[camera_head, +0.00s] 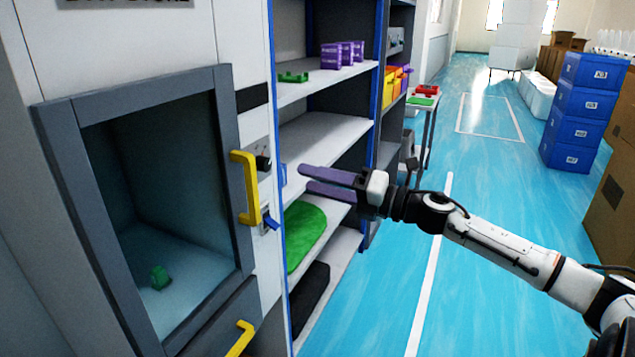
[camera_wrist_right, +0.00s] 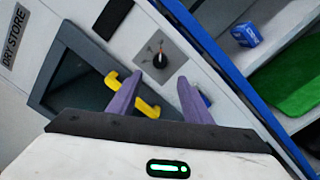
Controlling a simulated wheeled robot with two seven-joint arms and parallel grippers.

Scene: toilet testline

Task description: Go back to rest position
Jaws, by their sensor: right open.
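My right gripper (camera_head: 328,182) reaches in from the right in the head view. Its two purple fingers are apart and empty, pointing left toward the shelf and the dry store cabinet. In the right wrist view the fingers (camera_wrist_right: 155,100) are spread, with the cabinet's yellow handle (camera_wrist_right: 125,95) beyond them. The same yellow handle (camera_head: 245,188) is on the grey-framed cabinet door (camera_head: 135,200), which looks closed. A small green object (camera_head: 159,277) lies inside behind the glass. A black knob (camera_wrist_right: 161,60) sits on the panel beside the door. My left gripper is not in view.
An open shelf (camera_head: 330,140) with purple boxes (camera_head: 341,55), a green cloth-like item (camera_head: 303,232) and a dark item stands right of the cabinet. Blue crates (camera_head: 575,125) are stacked at the right. The blue floor (camera_head: 490,230) between is clear.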

